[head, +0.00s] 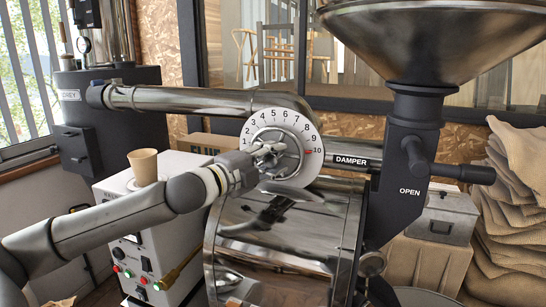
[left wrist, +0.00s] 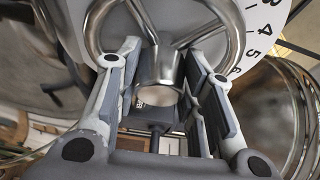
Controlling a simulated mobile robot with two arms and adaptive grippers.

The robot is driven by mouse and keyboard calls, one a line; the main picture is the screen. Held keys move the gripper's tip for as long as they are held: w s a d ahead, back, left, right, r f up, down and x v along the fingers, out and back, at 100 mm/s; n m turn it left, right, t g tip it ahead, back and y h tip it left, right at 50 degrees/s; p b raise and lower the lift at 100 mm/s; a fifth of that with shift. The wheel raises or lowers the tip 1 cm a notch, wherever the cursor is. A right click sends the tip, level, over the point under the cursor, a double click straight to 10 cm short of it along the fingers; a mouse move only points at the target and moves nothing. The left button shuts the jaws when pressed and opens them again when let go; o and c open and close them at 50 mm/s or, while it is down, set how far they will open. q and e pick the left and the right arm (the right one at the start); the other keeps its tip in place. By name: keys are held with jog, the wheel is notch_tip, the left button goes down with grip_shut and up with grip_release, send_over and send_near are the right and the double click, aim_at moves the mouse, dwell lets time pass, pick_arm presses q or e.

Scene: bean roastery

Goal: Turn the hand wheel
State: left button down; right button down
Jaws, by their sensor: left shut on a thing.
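The hand wheel (head: 293,145) is a metal ring with spokes, mounted in front of a round white dial (head: 311,133) with black numbers up to 10. A red mark shows near the 10. My left gripper (head: 266,153) reaches in from the left and is shut on the middle of the wheel. In the left wrist view, the two fingers of my left gripper (left wrist: 165,62) stand on either side of the hub, where the spokes of the hand wheel (left wrist: 210,30) meet. The gripper hides part of the wheel in the head view.
A shiny roaster drum (head: 285,235) lies below the dial. A paper cup (head: 143,167) stands on a white control box (head: 165,235) near my left arm. Sacks (head: 515,220) are stacked at right.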

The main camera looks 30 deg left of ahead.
pick_arm(q)
jog(key=shift+f, duration=0.1)
pick_arm(e)
jog(key=shift+d, duration=0.15)
pick_arm(q)
jog(key=c, duration=0.9)
grip_release()
jog(key=shift+c, duration=0.2)
pick_arm(e)
jog(key=shift+d, duration=0.2)
jog(key=shift+w, duration=0.1)
